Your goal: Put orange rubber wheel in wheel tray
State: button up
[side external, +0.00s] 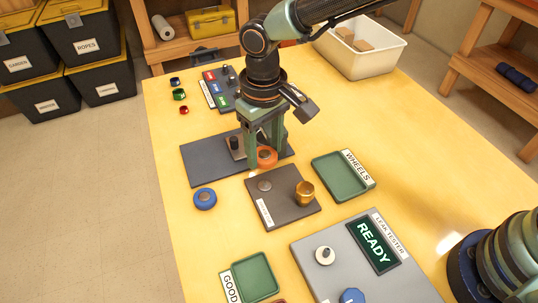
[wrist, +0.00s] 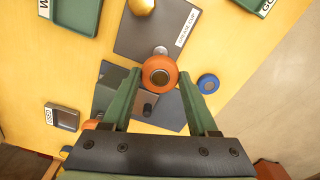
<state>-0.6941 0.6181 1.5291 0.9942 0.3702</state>
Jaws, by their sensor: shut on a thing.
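The orange rubber wheel (side external: 267,159) has a dark metal hub. My gripper (side external: 263,152) points down and is shut on it, one green finger on each side. In the wrist view the wheel (wrist: 160,63) sits between the fingertips (wrist: 160,76), its hub facing the camera. It is over the right end of a dark mat (side external: 205,164); I cannot tell how high it is above the surface. The wheel tray (side external: 340,181) is a shallow, empty green tray labelled WHEELS, to the right of my gripper. Part of it shows at the top left of the wrist view (wrist: 75,14).
A dark plate (side external: 278,208) with a brass cup (side external: 305,193) lies between the mat and the leak tester (side external: 345,270). A blue wheel (side external: 204,198) lies left of it. A dark block with a peg (side external: 235,146) stands beside my fingers. A green GOOD tray (side external: 255,275) is at the front.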

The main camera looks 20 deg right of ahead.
jog(key=d+r+m, duration=0.7)
jog(key=d+m, duration=0.1)
jog(key=shift+s+d, duration=0.25)
jog(key=shift+d, duration=0.15)
notch_tip(320, 180, up, 4)
jog(key=m, duration=0.8)
send_over(338, 176)
notch_tip(338, 176, down, 20)
jog(key=shift+f, duration=0.15)
jog(key=o, duration=1.3)
